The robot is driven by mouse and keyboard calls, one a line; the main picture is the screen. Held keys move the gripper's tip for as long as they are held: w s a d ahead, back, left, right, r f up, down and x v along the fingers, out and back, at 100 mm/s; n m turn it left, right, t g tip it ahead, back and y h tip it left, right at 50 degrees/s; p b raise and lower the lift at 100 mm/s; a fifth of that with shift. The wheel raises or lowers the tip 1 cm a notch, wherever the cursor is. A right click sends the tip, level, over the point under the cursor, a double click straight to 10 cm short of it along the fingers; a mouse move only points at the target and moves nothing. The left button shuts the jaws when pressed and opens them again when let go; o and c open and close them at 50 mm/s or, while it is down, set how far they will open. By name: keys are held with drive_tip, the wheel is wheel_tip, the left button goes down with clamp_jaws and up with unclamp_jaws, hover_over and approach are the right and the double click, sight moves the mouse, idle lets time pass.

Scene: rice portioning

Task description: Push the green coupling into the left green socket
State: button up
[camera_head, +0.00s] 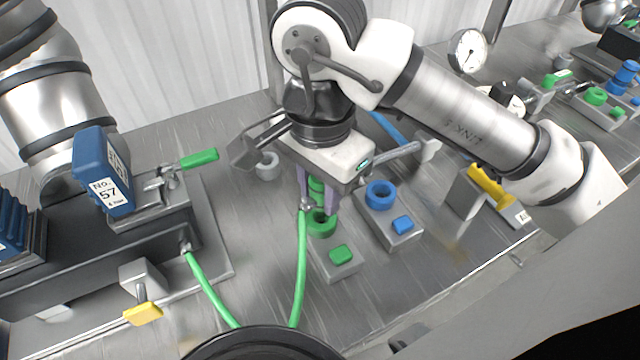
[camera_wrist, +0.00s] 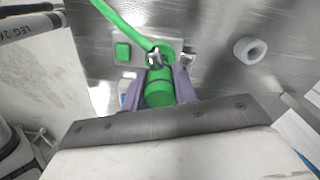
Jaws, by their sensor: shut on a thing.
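My gripper (camera_head: 318,202) points down over the left green socket (camera_head: 321,227), its purple fingers shut on the green coupling (camera_head: 316,187). The socket is a green ring on a grey block with a green square button (camera_head: 341,254). The coupling is upright just above the ring; I cannot tell whether its lower end touches or enters it. In the wrist view the coupling (camera_wrist: 158,92) lies between the fingers (camera_wrist: 161,78), with the socket (camera_wrist: 168,47) behind its end, partly hidden. A green hose (camera_head: 301,270) rises to the coupling's lower end.
A blue socket (camera_head: 380,193) on its own block stands close to the right. A grey ring (camera_head: 267,166) sits behind at left. A blue No. 57 box (camera_head: 103,172) and a green-handled clamp (camera_head: 199,158) stand at left. Another green socket (camera_head: 595,96) is far right.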

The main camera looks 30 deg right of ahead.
drive_tip(key=shift+f+b, duration=1.75)
drive_tip(key=shift+b, duration=0.4)
idle(0.9)
drive_tip(key=o, duration=1.6)
drive_tip(key=shift+r, duration=0.1)
drive_tip(key=shift+r+p, duration=2.15)
drive_tip(key=shift+r, duration=0.85)
drive_tip(key=shift+f, duration=0.1)
